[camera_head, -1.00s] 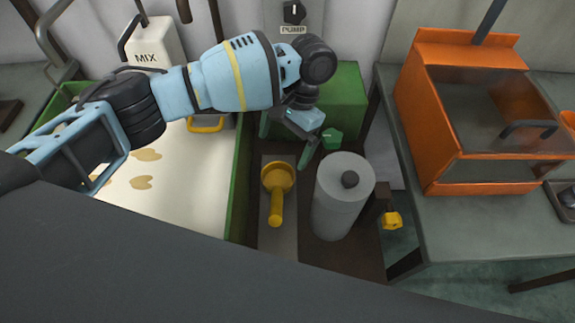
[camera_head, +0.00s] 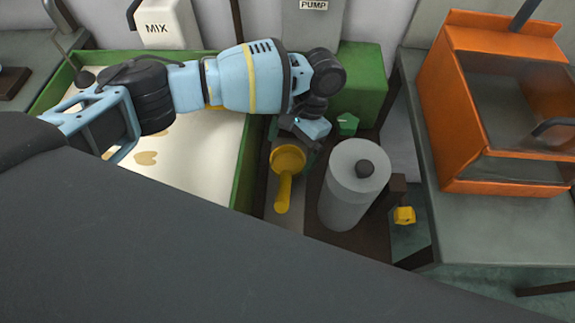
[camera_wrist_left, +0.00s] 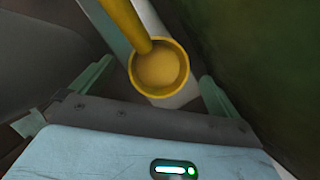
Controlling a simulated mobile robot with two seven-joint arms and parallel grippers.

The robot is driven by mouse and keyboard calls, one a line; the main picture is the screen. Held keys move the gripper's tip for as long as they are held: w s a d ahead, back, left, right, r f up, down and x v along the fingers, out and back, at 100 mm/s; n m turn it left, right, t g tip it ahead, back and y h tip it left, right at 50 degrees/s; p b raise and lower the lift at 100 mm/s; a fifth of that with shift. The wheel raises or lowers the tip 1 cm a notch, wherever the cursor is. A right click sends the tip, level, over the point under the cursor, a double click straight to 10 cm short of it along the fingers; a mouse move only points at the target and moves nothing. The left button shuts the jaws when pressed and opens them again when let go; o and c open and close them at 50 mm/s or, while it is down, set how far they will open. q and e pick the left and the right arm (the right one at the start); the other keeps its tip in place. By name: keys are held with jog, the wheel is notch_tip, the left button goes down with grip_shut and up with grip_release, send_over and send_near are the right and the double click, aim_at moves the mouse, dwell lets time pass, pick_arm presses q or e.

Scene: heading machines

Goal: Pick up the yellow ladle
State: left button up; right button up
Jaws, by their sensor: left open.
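The yellow ladle (camera_head: 285,182) lies on a narrow grey strip between the green-framed tray and the grey cylinder in the head view. Its round cup is at the far end and its handle points toward me. In the left wrist view the ladle's cup (camera_wrist_left: 159,68) sits between the two green fingers, with the handle running up and left. My left gripper (camera_wrist_left: 158,88) is open, with a finger on each side of the cup and gaps showing. In the head view my left gripper (camera_head: 290,140) is just above the cup, its fingers mostly hidden. My right gripper is not in view.
A grey cylinder (camera_head: 352,190) with a black knob stands close right of the ladle. The tray's green wall (camera_head: 245,170) is close on the left. A green box (camera_head: 362,85) is behind. An orange machine (camera_head: 490,100) stands on the right table.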

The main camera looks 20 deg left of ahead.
aim_at(286, 161)
pick_arm(q)
jog(key=shift+x, duration=1.65)
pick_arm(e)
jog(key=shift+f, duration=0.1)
pick_arm(q)
jog(key=shift+w, duration=0.1)
jog(key=c, duration=1)
jog(key=shift+c, duration=0.2)
notch_tip(286, 161, up, 10)
jog(key=p, duration=0.1)
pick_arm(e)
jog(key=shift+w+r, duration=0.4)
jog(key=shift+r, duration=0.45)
